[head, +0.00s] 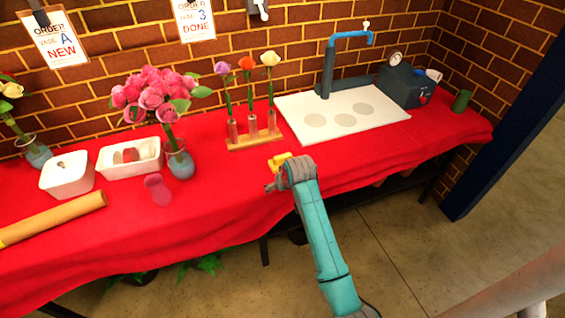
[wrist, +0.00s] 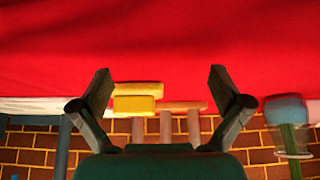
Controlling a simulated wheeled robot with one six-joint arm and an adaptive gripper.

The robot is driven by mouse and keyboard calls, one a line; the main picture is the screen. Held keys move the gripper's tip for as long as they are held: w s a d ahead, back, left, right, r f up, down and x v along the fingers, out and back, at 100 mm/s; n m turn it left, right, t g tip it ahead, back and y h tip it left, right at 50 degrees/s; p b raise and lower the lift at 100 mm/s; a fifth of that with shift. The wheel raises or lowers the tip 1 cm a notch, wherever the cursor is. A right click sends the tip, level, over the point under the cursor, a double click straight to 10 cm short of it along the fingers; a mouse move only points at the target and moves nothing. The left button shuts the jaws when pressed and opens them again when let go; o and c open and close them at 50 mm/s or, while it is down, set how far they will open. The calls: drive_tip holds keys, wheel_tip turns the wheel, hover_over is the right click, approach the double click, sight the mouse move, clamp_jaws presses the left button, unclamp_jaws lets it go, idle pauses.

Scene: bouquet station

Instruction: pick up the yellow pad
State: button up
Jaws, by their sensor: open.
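The yellow pad (head: 279,160) is a small yellow block on the red tablecloth, just in front of the wooden flower rack. In the wrist view the yellow pad (wrist: 134,104) shows between my fingers, nearer the left one, with a paler yellow band along it. My gripper (head: 271,186) is at the table's front part, right beside the pad in the head view, and partly covers that area. In the wrist view my gripper (wrist: 162,82) has its fingers spread wide with nothing held. I cannot tell the exact gap to the pad.
The wooden rack (head: 255,141) with three flowers stands behind the pad. A white board (head: 345,133) lies to the right. A vase of pink flowers (head: 181,165), white bins (head: 68,180) and a tan roll (head: 52,219) are left. Red cloth (head: 225,185) is bare left of my gripper.

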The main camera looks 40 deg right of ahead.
drive_tip(key=g, duration=0.2)
approach(283, 156)
drive_tip(key=x, duration=0.5)
drive_tip(key=shift+d+f, duration=0.2)
drive_tip(key=shift+a+x, duration=0.2)
drive_tip(key=shift+x, duration=2.45)
drive_tip(key=shift+w, duration=0.1)
drive_tip(key=shift+r, duration=0.1)
drive_tip(key=c, duration=1.3)
